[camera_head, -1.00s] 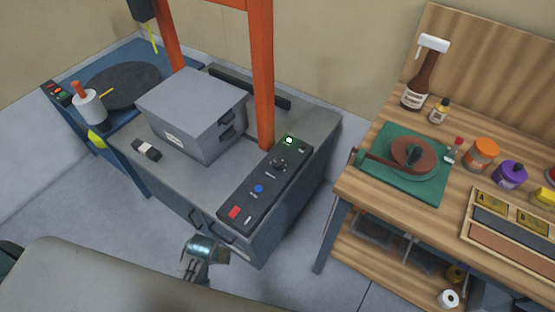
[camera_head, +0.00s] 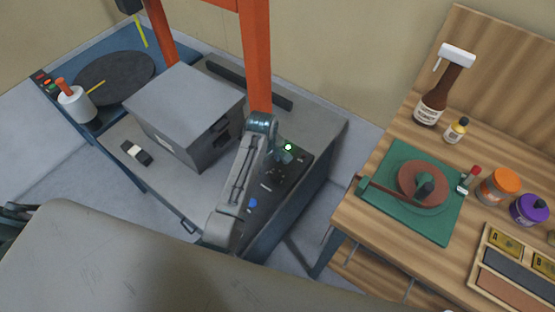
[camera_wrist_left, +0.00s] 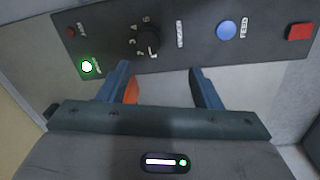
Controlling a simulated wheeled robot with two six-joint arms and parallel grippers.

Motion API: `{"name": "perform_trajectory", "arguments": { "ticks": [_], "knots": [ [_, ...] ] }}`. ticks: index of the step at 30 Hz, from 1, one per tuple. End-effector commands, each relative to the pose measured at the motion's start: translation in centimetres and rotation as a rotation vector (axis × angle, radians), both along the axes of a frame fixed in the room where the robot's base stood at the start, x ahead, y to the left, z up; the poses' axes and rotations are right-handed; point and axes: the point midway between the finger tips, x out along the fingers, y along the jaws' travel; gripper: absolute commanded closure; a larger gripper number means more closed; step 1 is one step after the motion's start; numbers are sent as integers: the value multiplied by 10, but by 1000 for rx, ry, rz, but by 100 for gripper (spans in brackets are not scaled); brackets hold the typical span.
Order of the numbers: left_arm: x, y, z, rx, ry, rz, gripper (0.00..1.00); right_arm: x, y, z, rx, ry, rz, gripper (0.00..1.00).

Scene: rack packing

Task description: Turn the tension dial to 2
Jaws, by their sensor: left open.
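The tension dial (camera_wrist_left: 147,40) is a round black knob on a dark control panel (camera_wrist_left: 190,40), with small numbers around part of its edge. Its exact setting is too small to read. My left gripper (camera_wrist_left: 163,76) is open and empty. In the left wrist view its two blue-grey fingers point towards the panel, on the near side of the dial and apart from it. My right gripper is not in view.
A blue FEED button (camera_wrist_left: 226,30) and a red square button (camera_wrist_left: 300,31) share the panel. A grey box (camera_head: 185,110) and an orange post (camera_head: 257,60) stand close to my arm. A wooden bench (camera_head: 390,235) with bottles and jars is at the right.

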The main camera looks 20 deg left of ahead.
Motion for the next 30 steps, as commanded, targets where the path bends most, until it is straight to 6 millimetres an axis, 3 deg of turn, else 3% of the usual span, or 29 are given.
{"name": "perform_trajectory", "arguments": {
  "ticks": [3, 7, 17, 24, 30],
  "knots": [
    [10, -7, 6, -7, 13, 38, 41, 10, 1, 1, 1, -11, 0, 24],
    [12, -9, -3, -8, 18, 48, 41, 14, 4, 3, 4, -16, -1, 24],
    [15, -10, -63, -8, 18, 46, 41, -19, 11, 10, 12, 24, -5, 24],
    [16, -11, -92, -9, 15, 46, 41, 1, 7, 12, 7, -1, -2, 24],
    [16, -11, -99, -9, 14, 46, 41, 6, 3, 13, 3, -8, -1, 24]
  ]
}}
